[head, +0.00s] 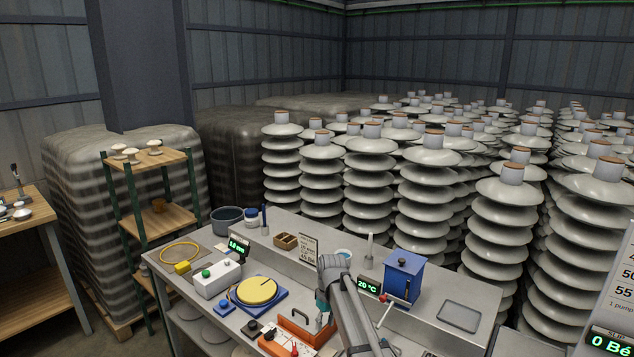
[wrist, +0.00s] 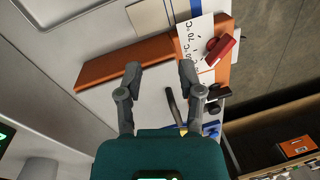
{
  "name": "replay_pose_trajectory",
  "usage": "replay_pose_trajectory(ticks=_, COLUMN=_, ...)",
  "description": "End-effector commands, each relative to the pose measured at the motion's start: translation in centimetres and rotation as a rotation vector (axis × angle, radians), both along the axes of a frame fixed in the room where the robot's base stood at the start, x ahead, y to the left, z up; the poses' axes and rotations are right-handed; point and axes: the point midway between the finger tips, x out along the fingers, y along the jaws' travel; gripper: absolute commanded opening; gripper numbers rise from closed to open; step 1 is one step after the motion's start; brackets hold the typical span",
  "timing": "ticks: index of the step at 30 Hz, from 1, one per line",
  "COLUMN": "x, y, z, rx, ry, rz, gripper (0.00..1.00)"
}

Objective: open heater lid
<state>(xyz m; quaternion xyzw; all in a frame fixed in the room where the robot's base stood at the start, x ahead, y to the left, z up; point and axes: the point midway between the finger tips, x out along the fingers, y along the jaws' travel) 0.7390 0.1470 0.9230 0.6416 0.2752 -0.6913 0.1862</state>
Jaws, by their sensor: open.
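A blue box (head: 404,276) with a dark knob on its flat top stands on the raised back shelf of the bench. A green "20 °C" display (head: 368,286) is at its left, so I take it for the heater. Its top looks closed, and a red-tipped lever (head: 386,297) shows at its front. My gripper (wrist: 160,70) is open and empty, to the left of and lower than the blue box in the head view. In the wrist view its fingers are over an orange bar-like part (wrist: 125,62); the blue box is not recognisable there.
An orange device (head: 291,328) with a white card is near the bench front. Left of it are a yellow disc (head: 257,290) on a blue base and a white box (head: 217,278). A grey tray (head: 459,316) lies at the right. Tall insulator stacks (head: 430,180) fill the area behind.

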Motion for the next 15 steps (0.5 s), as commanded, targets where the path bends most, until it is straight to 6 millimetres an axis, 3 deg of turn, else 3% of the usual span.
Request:
replay_pose_trajectory(ticks=1, x=-2.0, y=-1.4, z=0.0, rx=-0.008, ry=-0.004, rz=-0.041, gripper=0.48)
replay_pose_trajectory(ticks=15, x=-13.8, y=-10.8, z=-0.2, rx=-0.09, ry=-0.044, rz=-0.441, gripper=0.48)
